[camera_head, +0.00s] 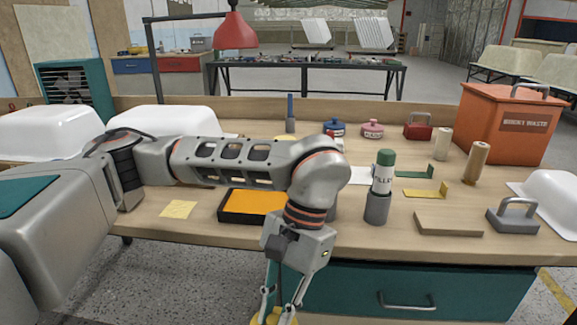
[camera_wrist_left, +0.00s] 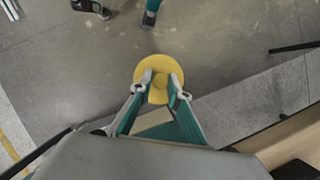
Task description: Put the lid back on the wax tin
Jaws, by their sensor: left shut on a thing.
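My left gripper (camera_head: 277,308) is at the bottom of the head view, in front of the bench's front edge. It is shut on a round yellow lid (camera_head: 260,319), which is partly cut off by the frame. I cannot make out an open wax tin; my left arm covers part of the bench. A blue tin (camera_head: 335,128) and a pink tin (camera_head: 372,129) stand toward the back. My right gripper is not in view.
On the bench (camera_head: 350,245) are an orange pad in a black tray (camera_head: 252,203), a green-capped tube in a grey holder (camera_head: 376,208), a wooden block (camera_head: 447,223) and a grey handled weight (camera_head: 513,215). An orange waste bin (camera_head: 507,125) stands at the back right.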

